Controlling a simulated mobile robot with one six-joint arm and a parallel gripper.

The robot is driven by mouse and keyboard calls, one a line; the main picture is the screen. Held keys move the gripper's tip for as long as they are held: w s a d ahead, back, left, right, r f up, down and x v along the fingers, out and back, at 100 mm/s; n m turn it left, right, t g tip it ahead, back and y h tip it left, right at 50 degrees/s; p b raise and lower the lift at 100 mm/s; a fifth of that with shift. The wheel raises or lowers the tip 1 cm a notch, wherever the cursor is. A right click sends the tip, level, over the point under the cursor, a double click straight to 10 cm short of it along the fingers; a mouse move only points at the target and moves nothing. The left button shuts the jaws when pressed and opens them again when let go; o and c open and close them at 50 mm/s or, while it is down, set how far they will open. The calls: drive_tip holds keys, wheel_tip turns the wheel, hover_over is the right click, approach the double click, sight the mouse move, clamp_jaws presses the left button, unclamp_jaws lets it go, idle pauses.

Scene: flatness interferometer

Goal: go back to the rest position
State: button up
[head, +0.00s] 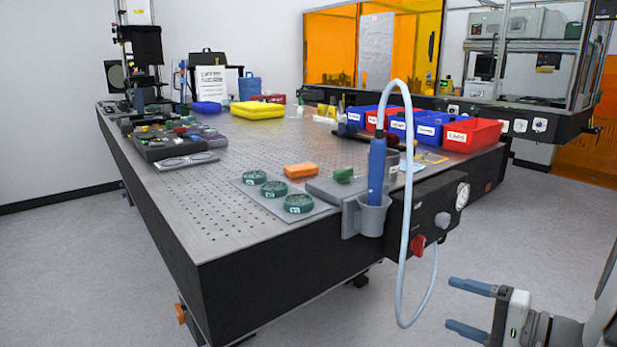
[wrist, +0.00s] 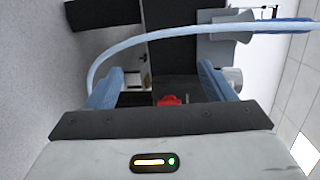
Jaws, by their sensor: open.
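My gripper (head: 470,309) is at the lower right of the head view, in front of the table's near right corner. Its two blue-grey fingers are apart, with nothing between them. In the wrist view my gripper (wrist: 160,90) also shows open, its fingers at left and right. A pale hose (head: 404,230) loops down from a blue handpiece (head: 376,170) seated in a grey holder (head: 371,217) on the table's edge. In the wrist view the hose (wrist: 150,42) passes across, beyond the fingers.
The perforated table (head: 225,205) carries three green round parts on a grey plate (head: 318,209), an orange block (head: 300,170) and red and blue bins (head: 472,136). A black control box (head: 425,215) with a red knob (head: 417,246) hangs at its edge. The floor (head: 60,270) at left is clear.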

drive_tip(key=s+a+r+n+g+h+p, duration=0.2)
drive_tip(key=s+a+r+g+p, duration=0.25)
drive_tip(key=a+p, duration=0.25)
drive_tip(key=s+a+r+n+g+h+p, duration=0.2)
drive_tip(key=s+a+r+n+g+p, duration=0.1)
drive_tip(key=s+a+r+g+p, duration=0.25)
wheel_tip(320, 180, up, 14)
drive_tip(key=s+n+t+h+p, duration=0.1)
drive_tip(key=s+n+h+p, duration=0.1)
drive_tip(key=h+p, duration=0.6)
drive_tip(key=n+p, duration=0.1)
drive_tip(key=p, duration=0.6)
drive_tip(key=shift+a+n, duration=0.35)
drive_tip(key=shift+n, duration=0.05)
